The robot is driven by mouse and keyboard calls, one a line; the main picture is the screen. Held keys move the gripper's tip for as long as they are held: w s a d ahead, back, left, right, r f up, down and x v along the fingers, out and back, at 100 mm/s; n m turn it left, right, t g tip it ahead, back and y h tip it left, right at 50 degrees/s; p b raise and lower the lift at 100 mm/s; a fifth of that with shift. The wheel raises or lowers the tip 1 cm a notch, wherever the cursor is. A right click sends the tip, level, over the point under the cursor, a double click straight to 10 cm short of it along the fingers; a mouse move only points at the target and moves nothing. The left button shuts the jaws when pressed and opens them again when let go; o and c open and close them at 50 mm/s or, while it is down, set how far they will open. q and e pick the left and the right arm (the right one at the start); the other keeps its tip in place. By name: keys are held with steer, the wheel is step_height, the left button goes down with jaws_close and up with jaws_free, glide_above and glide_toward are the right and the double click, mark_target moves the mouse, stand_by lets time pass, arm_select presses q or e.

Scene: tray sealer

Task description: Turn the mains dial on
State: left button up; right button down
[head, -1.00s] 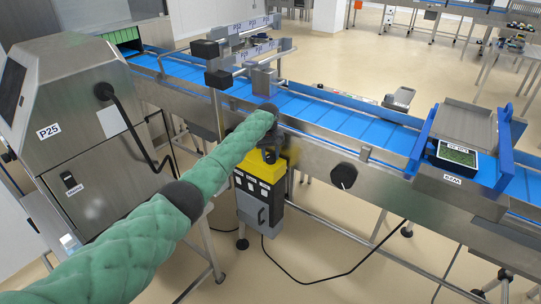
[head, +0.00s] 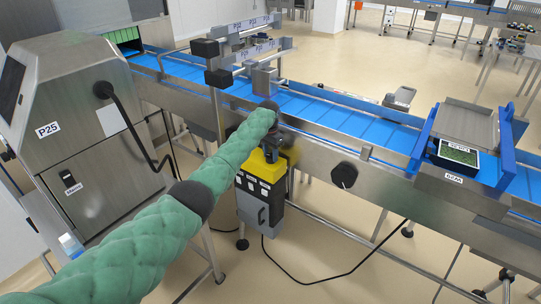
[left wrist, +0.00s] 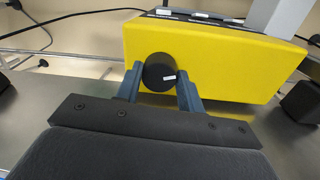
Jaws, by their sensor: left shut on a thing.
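The mains dial is a round black knob (left wrist: 157,68) with a short white mark on its face, on the yellow face of a control box (left wrist: 220,55). The mark lies nearly level, toward the right of the knob in the left wrist view. My left gripper (left wrist: 160,82) is shut on the knob, with one blue-grey finger on each side. In the head view the yellow-topped box (head: 262,178) hangs at the conveyor's front side. My left gripper (head: 270,153) is above it, and the dial is hidden there. My right gripper is not in view.
A blue-belted conveyor (head: 335,118) runs behind the box. A round black knob (head: 344,175) sits on its side rail to the right. A steel machine labelled P25 (head: 75,130) stands left. A black cable (head: 320,278) lies on the floor. A filled tray (head: 457,154) sits on the right.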

arm_select(q)
steer(key=m, duration=0.2)
steer(key=shift+r+m, duration=0.1)
steer(key=shift+m, duration=0.7)
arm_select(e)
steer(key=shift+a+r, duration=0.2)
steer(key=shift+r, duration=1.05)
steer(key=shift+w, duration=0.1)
